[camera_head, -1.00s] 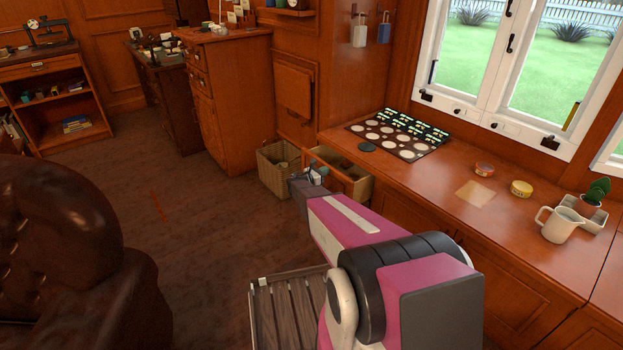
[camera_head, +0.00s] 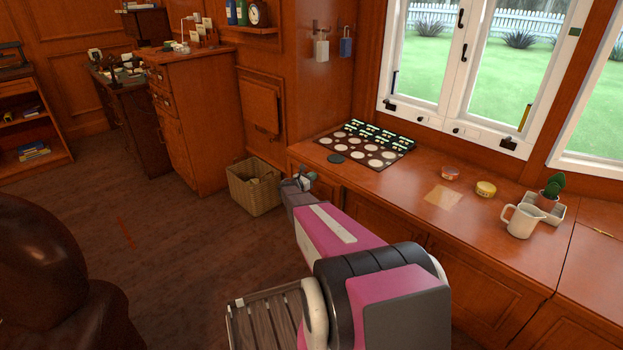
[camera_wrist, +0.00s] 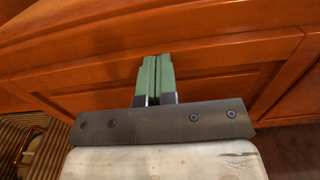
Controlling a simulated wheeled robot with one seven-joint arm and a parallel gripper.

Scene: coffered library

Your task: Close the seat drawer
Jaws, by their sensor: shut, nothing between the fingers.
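The window seat (camera_head: 400,183) runs along the right under the windows. Its drawer front (camera_head: 328,191) is at the far left end, partly hidden by my arm. No open drawer box shows there now, and the front looks flush with the seat face as far as I can see. My gripper (camera_head: 305,181) is at the drawer front, shut and empty. In the wrist view its two green fingers (camera_wrist: 156,62) are together, pointing at the wooden front. I cannot tell whether the fingertips touch the wood.
A wicker basket (camera_head: 255,188) stands on the floor just left of my gripper. A tall wooden cabinet (camera_head: 190,120) is behind it. A brown leather armchair (camera_head: 50,265) is at the lower left.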

